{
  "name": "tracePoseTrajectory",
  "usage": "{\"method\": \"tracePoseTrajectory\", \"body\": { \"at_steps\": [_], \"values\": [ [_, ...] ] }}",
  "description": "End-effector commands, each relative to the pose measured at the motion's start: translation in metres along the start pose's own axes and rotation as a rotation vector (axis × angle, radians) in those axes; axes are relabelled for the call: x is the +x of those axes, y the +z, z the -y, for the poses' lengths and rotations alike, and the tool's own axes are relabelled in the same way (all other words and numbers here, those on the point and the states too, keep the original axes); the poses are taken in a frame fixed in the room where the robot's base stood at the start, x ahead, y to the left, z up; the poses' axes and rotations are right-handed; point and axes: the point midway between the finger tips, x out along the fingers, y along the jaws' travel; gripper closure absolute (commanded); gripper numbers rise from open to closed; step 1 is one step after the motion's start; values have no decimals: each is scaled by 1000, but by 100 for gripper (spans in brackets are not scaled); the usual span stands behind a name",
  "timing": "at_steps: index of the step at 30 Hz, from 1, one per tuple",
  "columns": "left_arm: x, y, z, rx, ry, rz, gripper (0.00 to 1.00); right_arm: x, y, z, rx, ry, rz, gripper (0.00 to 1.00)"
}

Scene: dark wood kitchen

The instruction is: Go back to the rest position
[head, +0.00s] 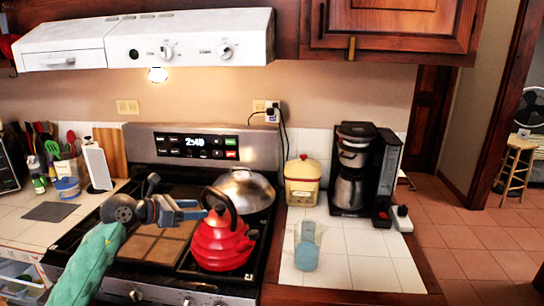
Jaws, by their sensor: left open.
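My left gripper (190,210) shows in the head view at the lower left, above the stove's left burners, with its blue-grey fingers pointing right. It is open and empty. Its green-sleeved arm comes up from the bottom left. A red kettle (222,246) stands on the stove just right of the fingertips; the picture does not settle whether there is a small gap between them. My right gripper is not in this view.
The stove (188,136) has a silver domed lid (247,191) behind the kettle. On the right counter stand a blue-bottomed clear cup (306,254), a yellow canister (301,182) and a coffee maker (352,170). White tile in front of the coffee maker is clear.

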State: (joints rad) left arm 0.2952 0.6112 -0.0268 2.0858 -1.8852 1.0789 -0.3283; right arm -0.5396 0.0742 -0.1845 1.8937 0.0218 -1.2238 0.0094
Motion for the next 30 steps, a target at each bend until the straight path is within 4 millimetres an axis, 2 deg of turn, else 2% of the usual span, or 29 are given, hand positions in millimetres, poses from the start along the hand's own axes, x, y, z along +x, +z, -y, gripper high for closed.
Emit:
{"method": "tracePoseTrajectory", "body": {
  "at_steps": [4,9,13,17,20,23,26,30],
  "values": [
    [10,4,37,-136,-85,188,45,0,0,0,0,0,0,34],
    [7,15,73,-388,-175,466,45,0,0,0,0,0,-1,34],
    [-5,17,86,-618,-211,664,45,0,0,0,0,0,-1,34],
    [-21,8,86,-872,-213,847,45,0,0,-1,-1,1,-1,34],
    [-33,-8,82,-1081,-191,973,45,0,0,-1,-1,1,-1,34],
    [-44,-33,76,-1297,-147,1085,45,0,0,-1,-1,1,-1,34],
    [-52,-67,71,-1522,-77,1180,45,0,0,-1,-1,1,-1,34],
    [-60,-126,73,-1839,64,1281,45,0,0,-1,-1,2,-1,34]
  ]
}}
